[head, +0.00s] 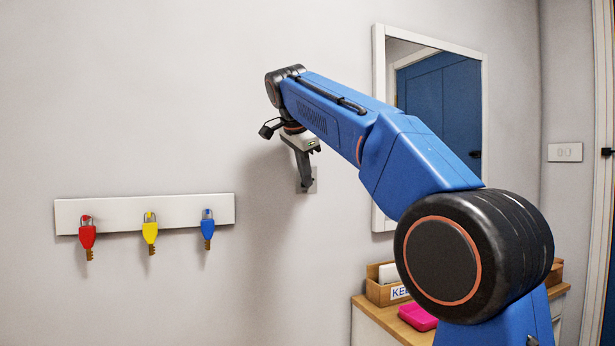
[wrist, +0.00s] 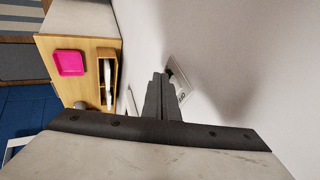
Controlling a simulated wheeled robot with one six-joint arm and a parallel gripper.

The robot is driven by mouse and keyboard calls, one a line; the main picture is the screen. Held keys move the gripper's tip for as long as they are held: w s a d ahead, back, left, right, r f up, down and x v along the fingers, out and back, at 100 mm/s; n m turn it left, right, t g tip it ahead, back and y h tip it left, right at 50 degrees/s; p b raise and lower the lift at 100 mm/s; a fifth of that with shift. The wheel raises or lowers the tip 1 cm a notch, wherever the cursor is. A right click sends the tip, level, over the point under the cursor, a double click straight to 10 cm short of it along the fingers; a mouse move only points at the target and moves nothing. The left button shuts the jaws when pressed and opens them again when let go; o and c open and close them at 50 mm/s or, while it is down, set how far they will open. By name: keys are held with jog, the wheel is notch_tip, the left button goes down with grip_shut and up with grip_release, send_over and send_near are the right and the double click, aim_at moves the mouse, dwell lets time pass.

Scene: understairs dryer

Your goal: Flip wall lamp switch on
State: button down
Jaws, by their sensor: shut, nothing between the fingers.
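The wall switch is a small grey plate (head: 313,182) on the white wall, partly hidden behind my gripper in the head view. In the wrist view the switch plate (wrist: 180,88) shows just right of my fingers, with a dark part on it near the fingertips. My gripper (head: 305,187) points down and is shut and empty. Its fingertips (wrist: 161,76) are at or very near the plate; I cannot tell whether they touch it. No lamp shows in either view.
A white rail (head: 185,208) with red, yellow and blue keys hangs at the left. A framed mirror (head: 380,75) is behind my arm. A wooden cabinet (head: 400,325) below bears a key box (head: 376,292) and a pink tray (head: 418,317). Another switch plate (head: 565,152) is at the far right.

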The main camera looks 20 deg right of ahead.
jog(key=shift+w+f, duration=0.1)
jog(key=shift+w, duration=0.1)
dwell(0.3)
jog(key=shift+r, duration=0.9)
